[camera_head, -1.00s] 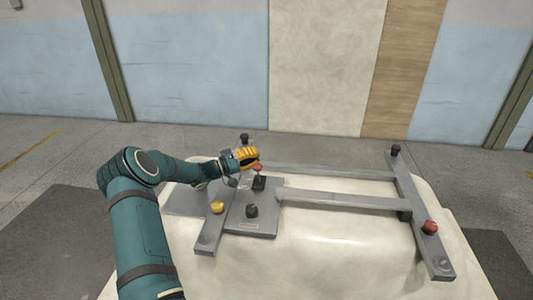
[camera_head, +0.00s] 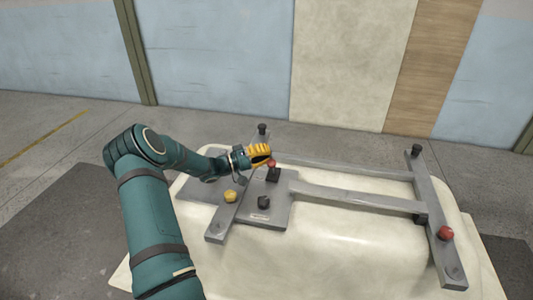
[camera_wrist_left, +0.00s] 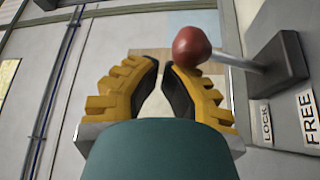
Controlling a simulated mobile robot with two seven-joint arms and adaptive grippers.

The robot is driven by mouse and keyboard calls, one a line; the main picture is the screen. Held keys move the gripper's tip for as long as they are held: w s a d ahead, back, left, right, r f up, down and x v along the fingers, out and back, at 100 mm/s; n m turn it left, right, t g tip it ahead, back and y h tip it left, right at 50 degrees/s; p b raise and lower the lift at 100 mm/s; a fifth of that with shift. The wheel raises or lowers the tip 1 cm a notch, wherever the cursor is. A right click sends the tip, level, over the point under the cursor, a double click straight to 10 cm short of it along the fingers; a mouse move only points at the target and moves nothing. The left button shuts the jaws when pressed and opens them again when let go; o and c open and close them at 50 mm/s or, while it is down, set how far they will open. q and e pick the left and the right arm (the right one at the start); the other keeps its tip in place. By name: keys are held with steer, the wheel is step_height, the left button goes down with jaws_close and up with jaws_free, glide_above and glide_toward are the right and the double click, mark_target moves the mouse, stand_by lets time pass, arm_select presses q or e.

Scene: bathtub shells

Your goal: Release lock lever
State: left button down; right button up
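The lock lever has a red ball knob (camera_head: 271,163) on a thin rod from a black block (camera_head: 273,175) on a grey plate. In the left wrist view the knob (camera_wrist_left: 191,47) is large, and its rod runs right to the dark block (camera_wrist_left: 283,65). The labels LOCK and FREE lie beside the block. My left gripper (camera_head: 263,155) is just behind and above the knob. Its yellow fingers (camera_wrist_left: 161,68) converge at the tips, nearly touching, with nothing visible between them. The knob overlaps the right fingertip; I cannot tell whether they touch. My right gripper is not in view.
The grey frame (camera_head: 355,200) lies on a cream bathtub shell (camera_head: 330,255). It carries a yellow knob (camera_head: 230,196), black knobs (camera_head: 263,202) and another red knob (camera_head: 446,233). Bare floor lies between the shell and the wall.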

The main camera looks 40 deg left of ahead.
arm_select(q)
steer(key=shift+s+d+f, duration=0.1)
steer(key=shift+f, duration=0.05)
steer(key=v, duration=1.2)
stand_by(0.4)
